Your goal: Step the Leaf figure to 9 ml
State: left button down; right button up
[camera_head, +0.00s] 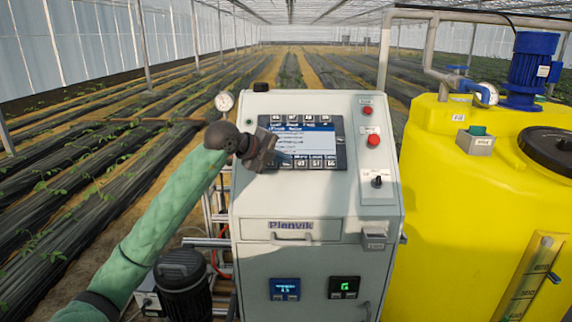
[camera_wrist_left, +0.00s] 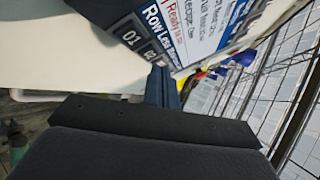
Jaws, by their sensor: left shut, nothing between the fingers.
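The control panel's screen (camera_head: 305,141) is lit on the sloped top of the grey cabinet, with a row of keys above it and another below. A text list with one highlighted line shows, too small to read in the head view. My left gripper (camera_head: 284,160) is shut and empty, its tips over the lower left part of the screen. In the left wrist view, the shut fingers (camera_wrist_left: 162,86) point at the screen's edge, close to keys marked 01 and 02 (camera_wrist_left: 150,52). Whether they touch cannot be told. The Leaf figure is not legible. My right gripper is not in view.
Right of the screen are red buttons (camera_head: 373,140) and a black selector knob (camera_head: 376,181). A yellow tank (camera_head: 480,200) with a blue motor (camera_head: 531,66) stands at the right. A pressure gauge (camera_head: 224,101) stands left of the cabinet.

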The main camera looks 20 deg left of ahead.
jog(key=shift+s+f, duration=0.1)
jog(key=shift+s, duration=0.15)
pick_arm(q)
jog(key=shift+w+a+f+b, duration=0.1)
jog(key=shift+w+f+b, duration=0.1)
jog(key=shift+f+b, duration=0.1)
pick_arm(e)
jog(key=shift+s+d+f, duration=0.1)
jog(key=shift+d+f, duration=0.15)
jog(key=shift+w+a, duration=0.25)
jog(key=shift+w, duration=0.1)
pick_arm(q)
jog(key=shift+w+f, duration=0.25)
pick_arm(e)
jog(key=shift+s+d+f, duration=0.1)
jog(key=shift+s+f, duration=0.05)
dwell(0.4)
pick_arm(q)
jog(key=shift+s+r, duration=0.1)
jog(key=shift+r, duration=0.05)
jog(key=shift+s+r, duration=0.4)
jog(key=shift+r, duration=0.05)
